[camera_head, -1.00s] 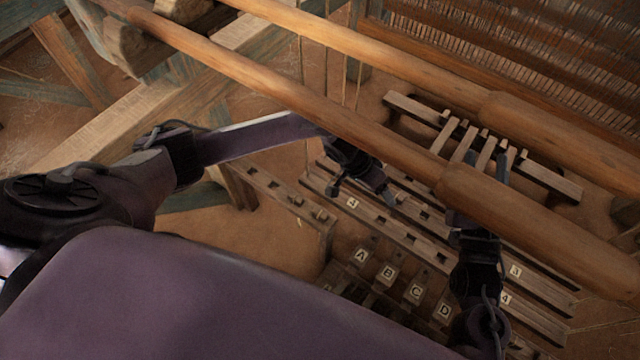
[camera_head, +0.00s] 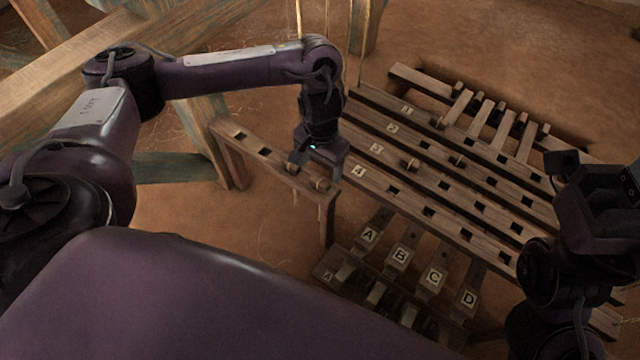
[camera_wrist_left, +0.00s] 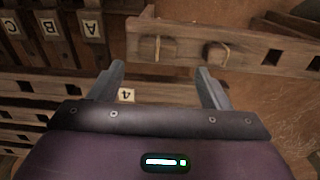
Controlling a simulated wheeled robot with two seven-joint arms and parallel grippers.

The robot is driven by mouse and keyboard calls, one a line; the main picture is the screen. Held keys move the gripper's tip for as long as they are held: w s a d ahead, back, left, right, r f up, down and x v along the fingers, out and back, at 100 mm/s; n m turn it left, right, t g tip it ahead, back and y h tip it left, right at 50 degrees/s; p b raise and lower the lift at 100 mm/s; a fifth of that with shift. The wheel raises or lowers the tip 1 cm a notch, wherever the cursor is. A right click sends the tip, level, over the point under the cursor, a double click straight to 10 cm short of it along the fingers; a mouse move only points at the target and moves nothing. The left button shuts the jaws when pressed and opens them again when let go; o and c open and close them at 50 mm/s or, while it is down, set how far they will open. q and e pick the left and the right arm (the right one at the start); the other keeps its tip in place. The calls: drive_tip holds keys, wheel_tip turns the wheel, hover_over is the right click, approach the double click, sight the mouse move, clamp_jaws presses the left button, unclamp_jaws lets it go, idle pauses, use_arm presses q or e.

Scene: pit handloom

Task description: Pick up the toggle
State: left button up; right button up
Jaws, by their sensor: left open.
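Two small wooden pegs that look like toggles sit in a holed side rail (camera_head: 258,153). One toggle (camera_head: 322,184) is near the rail's right end and the other (camera_head: 293,169) is just left of it. In the left wrist view, one toggle (camera_wrist_left: 157,47) lies just beyond the fingertips and the other (camera_wrist_left: 217,54) lies to its right. My left gripper (camera_head: 316,168) points down over that end of the rail. Its fingers (camera_wrist_left: 160,69) are apart, with nothing between them. My right gripper (camera_head: 598,178) is at the right edge, and its fingers are unclear.
Holed bars numbered 1 to 4 (camera_head: 440,185) lie right of the rail, with pegs (camera_head: 412,165) in some. Lettered treadles A to D (camera_head: 400,255) are in front. A slatted rack (camera_head: 490,115) lies behind. Bare earth floor (camera_head: 265,215) is left of the treadles.

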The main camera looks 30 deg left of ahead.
sight(320, 181)
use_arm(q)
drive_tip(key=f+b, duration=0.1)
drive_tip(key=f, duration=0.2)
drive_tip(key=f+b, duration=0.1)
drive_tip(key=shift+s+d+f+b, duration=0.15)
drive_tip(key=shift+s+f+b, duration=0.15)
drive_tip(key=shift+s+b, duration=0.1)
drive_tip(key=shift+r, duration=0.1)
drive_tip(key=c, duration=1.1)
drive_tip(key=shift+o, duration=0.2)
